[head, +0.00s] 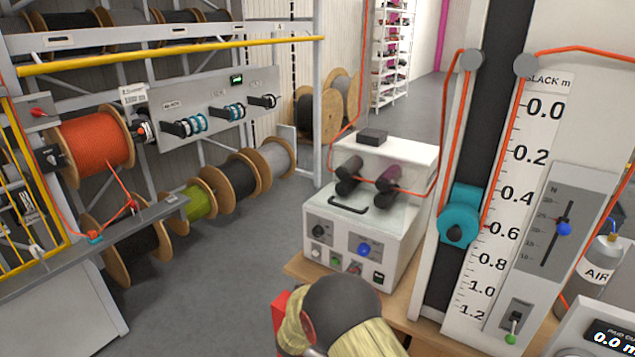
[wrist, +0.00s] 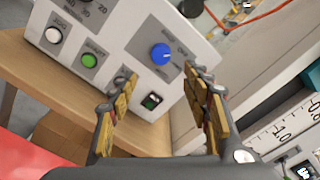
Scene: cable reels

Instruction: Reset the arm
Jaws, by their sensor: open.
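My gripper (wrist: 158,82) is open and empty in the wrist view, its two yellow-padded fingers apart. Between and beyond the fingers is the front of a white control box (wrist: 205,28), with a blue knob (wrist: 161,54) and a green button (wrist: 89,60). No finger is seen closed on anything. In the head view my arm (head: 345,310) shows at the bottom centre, in front of the control box (head: 348,222); its fingers cannot be made out there.
A wooden bench (head: 432,340) carries the box and a tall slack gauge (head: 490,285) with a teal slider (head: 459,215). Orange cable (head: 367,75) runs above the box. Cable reels (head: 92,145) fill the rack at left. Grey floor (head: 215,295) lies clear between.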

